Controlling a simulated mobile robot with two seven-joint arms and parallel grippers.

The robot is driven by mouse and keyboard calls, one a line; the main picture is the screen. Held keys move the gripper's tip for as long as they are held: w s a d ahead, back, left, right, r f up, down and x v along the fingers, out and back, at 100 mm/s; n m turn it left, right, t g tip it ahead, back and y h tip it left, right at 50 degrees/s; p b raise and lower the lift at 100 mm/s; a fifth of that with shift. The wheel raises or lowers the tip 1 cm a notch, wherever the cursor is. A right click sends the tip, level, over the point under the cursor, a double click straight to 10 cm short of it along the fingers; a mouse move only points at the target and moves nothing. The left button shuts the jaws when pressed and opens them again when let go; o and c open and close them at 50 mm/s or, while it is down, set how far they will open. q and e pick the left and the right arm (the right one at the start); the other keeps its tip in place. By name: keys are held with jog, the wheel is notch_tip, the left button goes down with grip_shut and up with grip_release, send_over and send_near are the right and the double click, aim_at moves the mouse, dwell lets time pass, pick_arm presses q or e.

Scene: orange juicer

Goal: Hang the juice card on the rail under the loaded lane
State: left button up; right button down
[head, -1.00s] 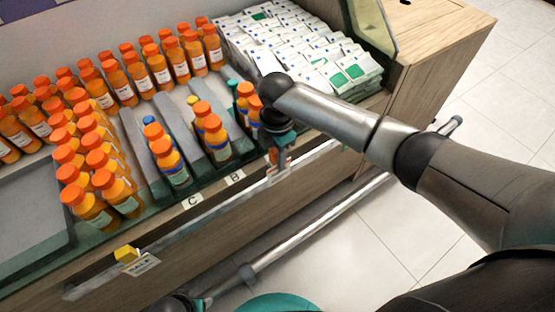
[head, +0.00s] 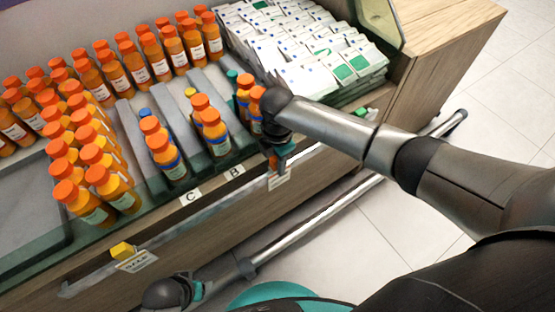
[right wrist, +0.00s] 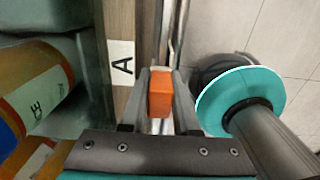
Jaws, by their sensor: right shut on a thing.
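My right gripper (head: 276,160) is shut on the orange clip (right wrist: 160,93) of the juice card (head: 279,180), in front of the lane at the right end of the shelf. The white card shows below the fingers in the head view. The clip sits between both fingertips in the right wrist view, beside the label A (right wrist: 122,66). The card is close to the rail (head: 212,213); I cannot tell whether they touch. Bottles with orange caps (head: 256,100) stand in the lane behind the gripper. A dark and teal part at the bottom may be my left gripper (head: 198,290); its fingers are unclear.
A yellow clip (head: 123,250) with a white card is on the rail's left part. Lanes labelled C (head: 190,197) and B (head: 233,171) hold bottles. White packets (head: 290,50) are stacked at the back right. A metal bar (head: 320,225) runs low in front.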

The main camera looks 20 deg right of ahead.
jog(key=c, duration=0.6)
grip_release()
jog(key=shift+r, duration=0.2)
